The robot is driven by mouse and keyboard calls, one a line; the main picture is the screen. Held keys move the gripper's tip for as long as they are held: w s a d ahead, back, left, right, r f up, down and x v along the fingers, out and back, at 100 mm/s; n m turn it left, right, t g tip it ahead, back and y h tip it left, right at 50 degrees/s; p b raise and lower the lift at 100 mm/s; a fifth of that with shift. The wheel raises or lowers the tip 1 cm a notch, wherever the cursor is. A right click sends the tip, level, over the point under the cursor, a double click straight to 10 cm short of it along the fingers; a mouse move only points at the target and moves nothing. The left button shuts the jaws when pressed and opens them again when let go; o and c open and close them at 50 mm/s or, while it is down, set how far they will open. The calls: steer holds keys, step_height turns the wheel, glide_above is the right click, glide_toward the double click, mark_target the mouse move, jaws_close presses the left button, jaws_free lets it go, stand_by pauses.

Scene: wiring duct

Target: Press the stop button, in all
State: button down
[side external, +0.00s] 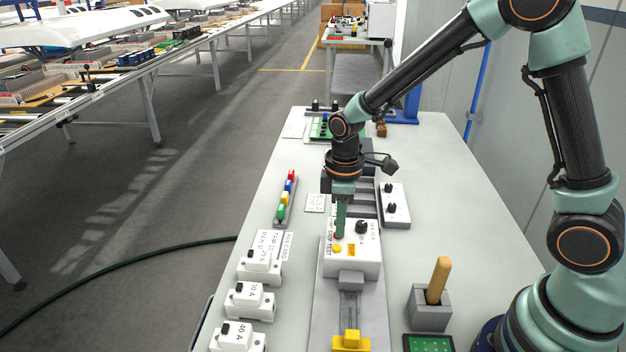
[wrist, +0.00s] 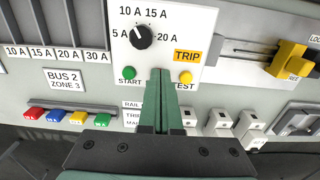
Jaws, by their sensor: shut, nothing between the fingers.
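The white control box (side external: 352,262) has a black knob (side external: 362,227) and an orange TRIP label; its face also shows in the wrist view (wrist: 185,45). In the wrist view a green START button (wrist: 129,73) and a yellow TEST button (wrist: 184,75) sit either side of my fingers. A red button (side external: 338,236) shows partly at my fingertips in the side view; in the wrist view the fingers hide it. My gripper (side external: 340,234) is shut and empty, pointing down at the red button. I cannot tell whether the tips touch it.
Several white breaker units (side external: 250,302) stand at the left front. A row of coloured blocks (side external: 287,197) lies left of the box. A yellow clamp (side external: 351,341) is on the rail in front. A wooden-handled tool (side external: 438,280) stands in a grey holder at right.

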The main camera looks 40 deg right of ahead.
steer(key=shift+s+f, duration=0.15)
steer(key=shift+f, duration=0.75)
step_height(320, 180, up, 15)
steer(key=shift+w+r, duration=0.2)
steer(key=shift+w, duration=0.25)
steer(key=s+d+r+m+t, duration=0.4)
steer(key=s+d+m+t, duration=0.1)
steer(key=s+m, duration=0.4)
steer(key=shift+s+d+t, duration=0.2)
steer(key=shift+s+t, duration=0.1)
steer(key=shift+s, duration=0.55)
